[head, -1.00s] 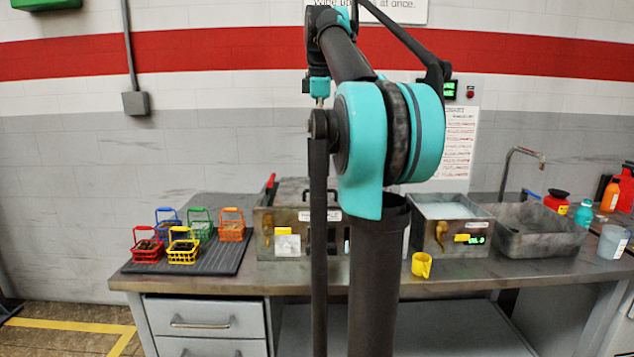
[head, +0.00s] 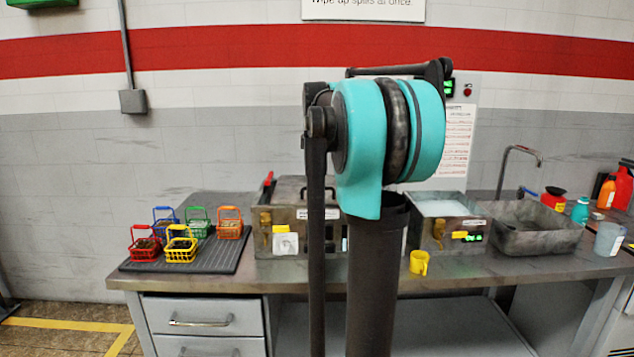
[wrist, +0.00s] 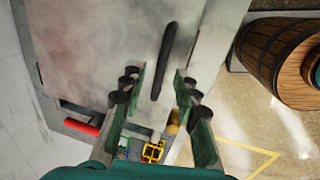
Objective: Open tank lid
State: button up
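The tank (head: 262,240) with the grey metal lid (head: 290,188) stands on the bench, partly hidden behind my arm in the head view. The lid looks closed. In the wrist view a large grey surface, seemingly this lid (wrist: 95,45), fills the upper left, with a long black bar handle (wrist: 164,60) on it. My gripper (wrist: 160,75) is open and empty. The handle shows between its two fingers; I cannot tell how far it is from them. My gripper is hidden in the head view.
An open tank of pale liquid (head: 425,235) stands to the right, with a yellow cup (head: 418,263) in front and a metal sink (head: 530,240) beyond. Several coloured baskets sit on a black mat (head: 215,262) at left. A red lever (wrist: 82,127) and a wooden barrel (wrist: 270,55) show in the wrist view.

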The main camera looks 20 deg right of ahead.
jog(key=shift+f, duration=0.25)
grip_shut()
dwell(0.3)
